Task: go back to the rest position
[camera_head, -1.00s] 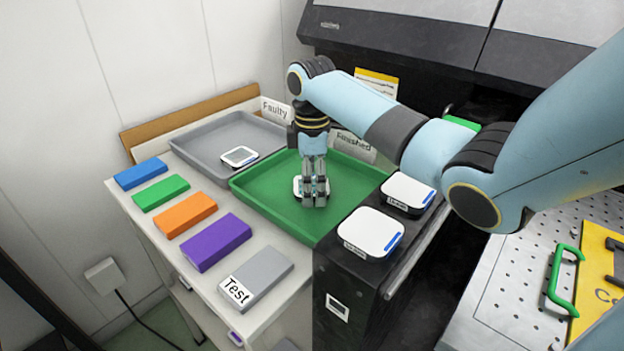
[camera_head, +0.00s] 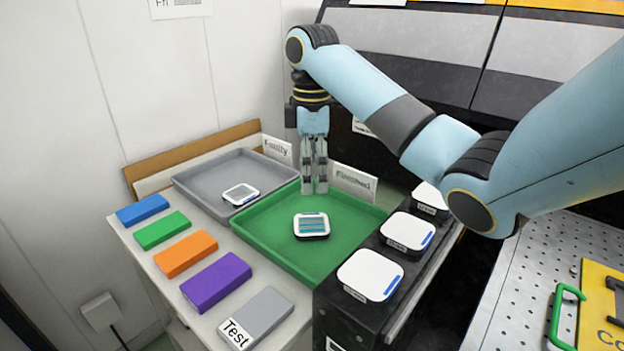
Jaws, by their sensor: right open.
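My right gripper (camera_head: 314,192) hangs pointing down above the far part of the green tray (camera_head: 275,249) marked "Finished". Its jaws are open by a narrow gap and hold nothing. A white device with a teal-striped window (camera_head: 311,226) lies in the green tray, in front of and below the gripper, apart from it. Another white device (camera_head: 241,194) lies in the grey tray (camera_head: 200,180) marked "Faulty". My left gripper is not in view.
White-topped devices (camera_head: 370,275) stand in a row on the black unit right of the green tray. Blue, green, orange, purple (camera_head: 216,282) and grey "Test" (camera_head: 257,318) blocks line the front left. A perforated metal plate (camera_head: 520,270) and yellow panel (camera_head: 601,310) are at the right.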

